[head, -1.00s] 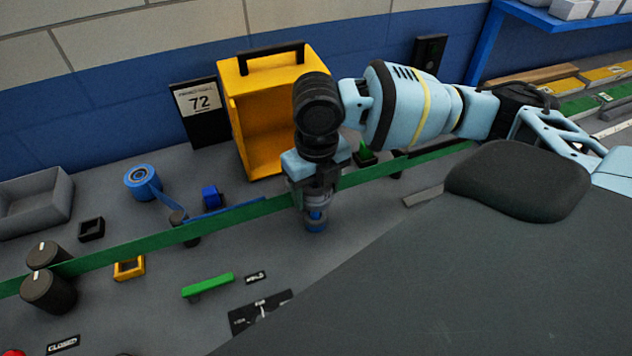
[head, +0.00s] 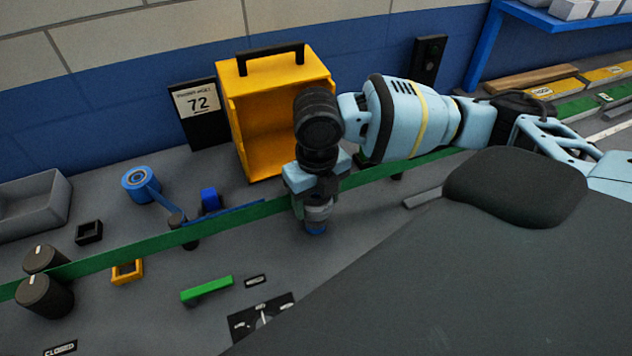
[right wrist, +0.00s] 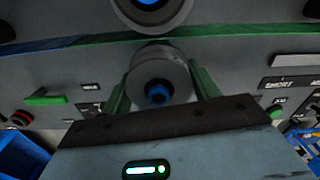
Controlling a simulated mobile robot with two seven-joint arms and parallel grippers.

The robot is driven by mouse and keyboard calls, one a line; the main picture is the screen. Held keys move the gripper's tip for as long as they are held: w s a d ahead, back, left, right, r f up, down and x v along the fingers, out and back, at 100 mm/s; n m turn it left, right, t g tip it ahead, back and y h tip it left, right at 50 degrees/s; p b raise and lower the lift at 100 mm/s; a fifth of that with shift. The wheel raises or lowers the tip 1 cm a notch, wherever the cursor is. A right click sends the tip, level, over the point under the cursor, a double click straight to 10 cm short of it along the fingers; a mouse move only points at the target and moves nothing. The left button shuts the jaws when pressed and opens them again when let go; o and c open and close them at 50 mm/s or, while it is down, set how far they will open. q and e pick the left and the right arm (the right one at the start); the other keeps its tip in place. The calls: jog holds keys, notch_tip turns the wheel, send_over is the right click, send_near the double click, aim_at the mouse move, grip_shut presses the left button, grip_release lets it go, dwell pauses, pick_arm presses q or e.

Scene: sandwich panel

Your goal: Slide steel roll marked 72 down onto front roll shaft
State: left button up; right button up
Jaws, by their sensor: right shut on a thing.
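My right gripper (head: 314,206) is shut on a grey steel roll (head: 320,212) low over the panel, in front of the yellow box. No marking on the roll is readable. The front roll shaft is not clearly distinguishable. My left gripper is not in view.
A green strip (head: 130,257) runs across the panel, passing by the gripper. A blue-centred round part (right wrist: 150,8) is close above in the right wrist view. Black knobs (head: 45,295) stand at left.

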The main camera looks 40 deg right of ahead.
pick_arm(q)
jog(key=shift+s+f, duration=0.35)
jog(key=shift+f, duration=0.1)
pick_arm(e)
jog(key=shift+f, duration=1.3)
jog(key=o, duration=1.3)
jog(key=shift+r+p, duration=2.05)
jog(key=shift+r, duration=3.45)
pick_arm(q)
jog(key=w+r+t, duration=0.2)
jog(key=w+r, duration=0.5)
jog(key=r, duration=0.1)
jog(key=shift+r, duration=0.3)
pick_arm(e)
jog(key=shift+r, duration=1.15)
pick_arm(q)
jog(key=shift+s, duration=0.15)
pick_arm(e)
jog(key=shift+f, duration=0.1)
